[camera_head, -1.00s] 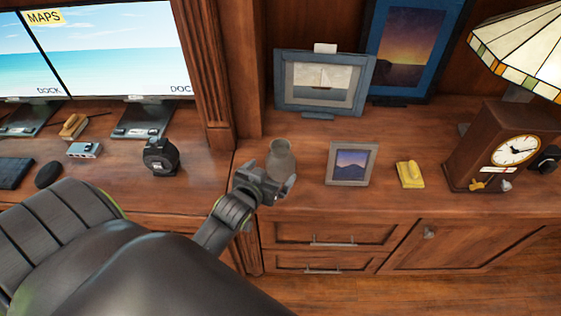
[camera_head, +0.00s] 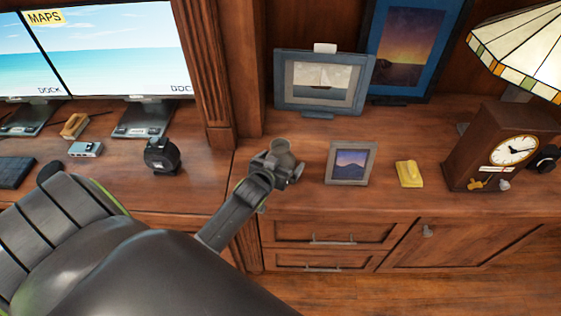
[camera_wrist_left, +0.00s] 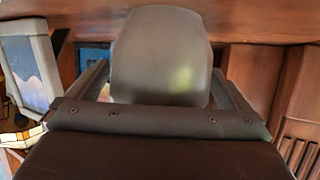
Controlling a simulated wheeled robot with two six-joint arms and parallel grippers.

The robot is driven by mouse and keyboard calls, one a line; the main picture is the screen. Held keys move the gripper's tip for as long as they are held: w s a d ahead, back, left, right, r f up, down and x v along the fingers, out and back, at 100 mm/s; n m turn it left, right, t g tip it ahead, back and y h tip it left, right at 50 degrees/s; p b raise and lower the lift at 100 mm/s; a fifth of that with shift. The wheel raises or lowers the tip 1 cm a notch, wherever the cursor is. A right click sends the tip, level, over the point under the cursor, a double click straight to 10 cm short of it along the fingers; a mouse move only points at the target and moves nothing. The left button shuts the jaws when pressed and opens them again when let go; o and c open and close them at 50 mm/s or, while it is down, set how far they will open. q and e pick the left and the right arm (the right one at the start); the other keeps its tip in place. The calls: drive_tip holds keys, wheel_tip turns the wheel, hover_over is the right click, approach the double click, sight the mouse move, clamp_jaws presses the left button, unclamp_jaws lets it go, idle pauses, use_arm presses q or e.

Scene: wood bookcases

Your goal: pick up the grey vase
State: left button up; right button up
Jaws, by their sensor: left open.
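The grey vase (camera_head: 281,149) stands on the wooden counter, left of the small framed mountain picture. My left gripper (camera_head: 276,166) is right at the vase and hides its lower part in the head view. In the left wrist view the vase (camera_wrist_left: 160,58) fills the middle, between the two open fingers of the gripper (camera_wrist_left: 162,90). I cannot tell whether either finger touches it. My right gripper is not in view.
The small mountain picture (camera_head: 351,163) stands close to the right of the gripper. A yellow object (camera_head: 409,174) and a clock (camera_head: 500,150) are further right. A framed boat picture (camera_head: 322,82) stands behind. A black round device (camera_head: 160,157) and a wooden post (camera_head: 208,80) are left.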

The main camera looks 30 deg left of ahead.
use_arm(q)
drive_tip(key=c, duration=1.2)
